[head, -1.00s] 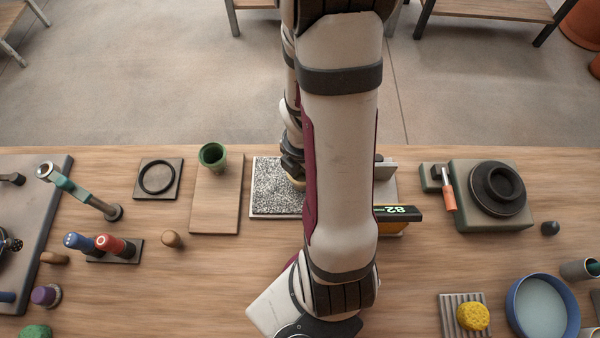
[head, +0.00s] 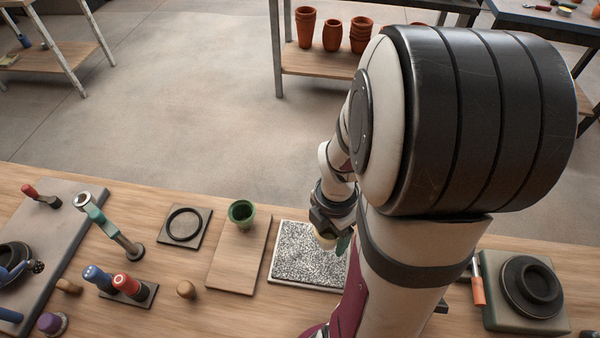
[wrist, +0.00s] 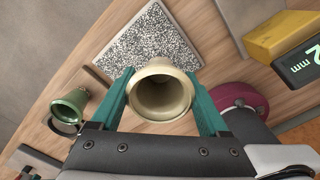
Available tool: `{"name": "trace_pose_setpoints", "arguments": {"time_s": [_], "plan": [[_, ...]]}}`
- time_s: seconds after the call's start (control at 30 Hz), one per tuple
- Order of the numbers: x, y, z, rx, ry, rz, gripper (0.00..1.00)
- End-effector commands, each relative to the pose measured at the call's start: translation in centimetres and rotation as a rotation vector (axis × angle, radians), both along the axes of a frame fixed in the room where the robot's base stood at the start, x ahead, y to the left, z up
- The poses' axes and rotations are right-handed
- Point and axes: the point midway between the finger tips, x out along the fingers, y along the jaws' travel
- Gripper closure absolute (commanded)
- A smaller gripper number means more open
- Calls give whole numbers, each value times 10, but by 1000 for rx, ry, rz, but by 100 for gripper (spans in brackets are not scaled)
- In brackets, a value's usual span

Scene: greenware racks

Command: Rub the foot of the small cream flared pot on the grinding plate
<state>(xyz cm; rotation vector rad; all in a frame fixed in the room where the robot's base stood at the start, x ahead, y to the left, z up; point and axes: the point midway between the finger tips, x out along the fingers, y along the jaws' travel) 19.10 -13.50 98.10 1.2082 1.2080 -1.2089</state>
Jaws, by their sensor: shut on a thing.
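The small cream flared pot (wrist: 160,92) is between the two teal fingers of my gripper (wrist: 158,75) in the wrist view, with its open mouth facing the camera. My gripper is shut on it. In the head view my gripper (head: 335,238) holds the pot (head: 324,241) at the right part of the speckled grinding plate (head: 303,258). The plate also shows beyond the pot in the wrist view (wrist: 148,45). The pot's foot is hidden, so I cannot tell whether it touches the plate. My arm covers the plate's right edge in the head view.
A green pot (head: 241,212) stands on a wooden board (head: 238,268) left of the plate. A black ring on a square pad (head: 184,226) lies farther left. A yellow block (wrist: 283,37) and a digital display (wrist: 304,66) are at the right in the wrist view. A turntable (head: 530,288) stands right.

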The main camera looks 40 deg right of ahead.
Motion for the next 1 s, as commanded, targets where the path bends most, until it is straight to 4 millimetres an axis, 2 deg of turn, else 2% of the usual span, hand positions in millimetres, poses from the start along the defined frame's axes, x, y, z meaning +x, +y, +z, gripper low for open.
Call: {"name": "trace_pose_setpoints", "arguments": {"time_s": [0.23, 0.5, 0.63, 1.0], "plan": [[0, 0, -6, 1, 2, 0, 66], [0, 1, -42, -1, 7, 0, 66], [0, 1, -53, -2, 6, 0, 66], [0, 0, -58, -4, 4, 0, 66]]}}
